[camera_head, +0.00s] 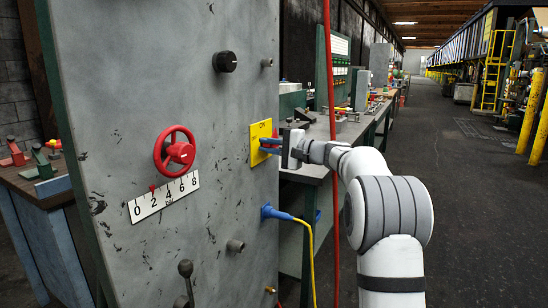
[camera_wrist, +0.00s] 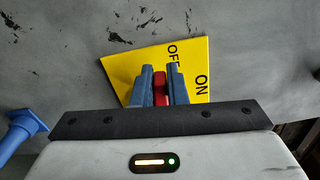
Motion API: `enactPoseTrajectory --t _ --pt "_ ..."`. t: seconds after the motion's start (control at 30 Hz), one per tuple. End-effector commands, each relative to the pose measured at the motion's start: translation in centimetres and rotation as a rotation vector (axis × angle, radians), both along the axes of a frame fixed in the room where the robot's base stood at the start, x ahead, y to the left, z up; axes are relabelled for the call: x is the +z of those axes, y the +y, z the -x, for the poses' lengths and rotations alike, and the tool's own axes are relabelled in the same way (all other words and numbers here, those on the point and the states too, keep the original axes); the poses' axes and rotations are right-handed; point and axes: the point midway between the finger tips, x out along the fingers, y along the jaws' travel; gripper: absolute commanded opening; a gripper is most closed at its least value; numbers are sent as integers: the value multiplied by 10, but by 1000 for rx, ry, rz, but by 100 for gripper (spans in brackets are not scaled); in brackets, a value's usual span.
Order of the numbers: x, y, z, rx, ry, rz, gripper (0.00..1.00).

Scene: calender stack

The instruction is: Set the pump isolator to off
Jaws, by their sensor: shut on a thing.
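The pump isolator is a yellow plate (camera_head: 256,131) with a red handle, on the grey upright panel. The plate (camera_wrist: 120,68) fills the middle of the wrist view, turned, with OFF at its upper edge and ON at its right. My gripper (camera_head: 270,146) reaches the plate from the right, its blue fingers close to the plate. In the wrist view, my gripper (camera_wrist: 160,84) is shut on the red handle (camera_wrist: 160,90), which shows between the two fingers. The fingers hide part of the handle and of the OFF lettering, so I cannot tell its exact setting.
The panel (camera_head: 215,180) also carries a red handwheel (camera_head: 175,152) above a number scale (camera_head: 163,197), a black knob (camera_head: 225,61) and a blue plug (camera_head: 275,212) with a yellow cable below the isolator. A red hose (camera_head: 332,230) hangs near my arm. The aisle at right is open floor.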

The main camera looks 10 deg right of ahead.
Motion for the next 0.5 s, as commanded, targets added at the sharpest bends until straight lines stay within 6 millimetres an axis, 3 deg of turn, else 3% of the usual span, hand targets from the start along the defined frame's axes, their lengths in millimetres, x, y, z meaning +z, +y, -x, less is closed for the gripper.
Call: enactPoseTrajectory --t 0.5 --pt "-6 2 0 2 -110 80 0"
